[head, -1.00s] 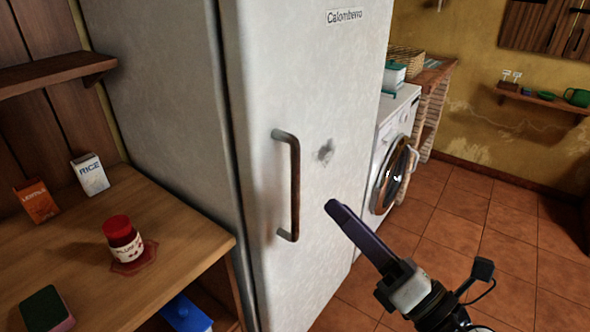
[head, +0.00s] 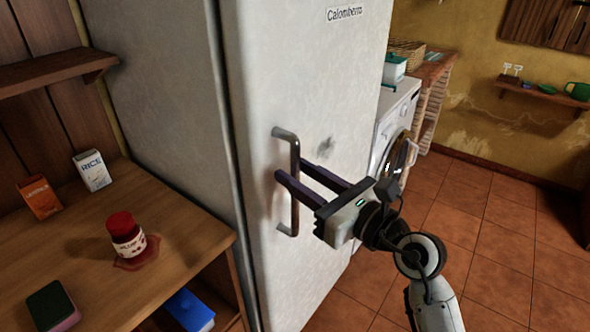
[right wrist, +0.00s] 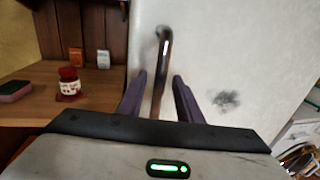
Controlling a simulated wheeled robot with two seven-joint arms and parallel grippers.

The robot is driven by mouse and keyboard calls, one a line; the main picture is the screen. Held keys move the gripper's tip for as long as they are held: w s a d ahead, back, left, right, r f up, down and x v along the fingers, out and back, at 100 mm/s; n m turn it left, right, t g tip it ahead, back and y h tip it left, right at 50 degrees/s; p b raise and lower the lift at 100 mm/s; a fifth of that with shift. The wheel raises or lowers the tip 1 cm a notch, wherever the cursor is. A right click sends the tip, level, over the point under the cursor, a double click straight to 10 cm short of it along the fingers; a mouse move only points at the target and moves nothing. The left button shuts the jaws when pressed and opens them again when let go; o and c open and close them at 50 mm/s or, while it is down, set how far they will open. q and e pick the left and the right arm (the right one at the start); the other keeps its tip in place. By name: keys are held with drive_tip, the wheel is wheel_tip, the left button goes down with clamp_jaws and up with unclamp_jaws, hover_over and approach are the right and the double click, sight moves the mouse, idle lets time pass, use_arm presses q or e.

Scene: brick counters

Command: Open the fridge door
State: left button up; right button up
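The white fridge (head: 310,90) stands in the middle of the head view, and its door looks shut. Its vertical metal handle (head: 294,150) is on the left side of the door front. In the right wrist view the handle (right wrist: 163,75) runs between the two spread fingers (right wrist: 158,88), with a gap on each side. In the head view one finger reaches in front of the handle and the other is behind it to the right. My left gripper is not in view.
A wooden counter (head: 185,235) left of the fridge holds a red-lidded jar (head: 126,238), a rice box (head: 93,171), a lentils box (head: 40,197) and a sponge (head: 52,308). A washing machine (head: 395,130) stands right of the fridge. Tiled floor (head: 510,240) lies open at right.

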drive_tip(key=shift+w+a, duration=0.5)
clamp_jaws()
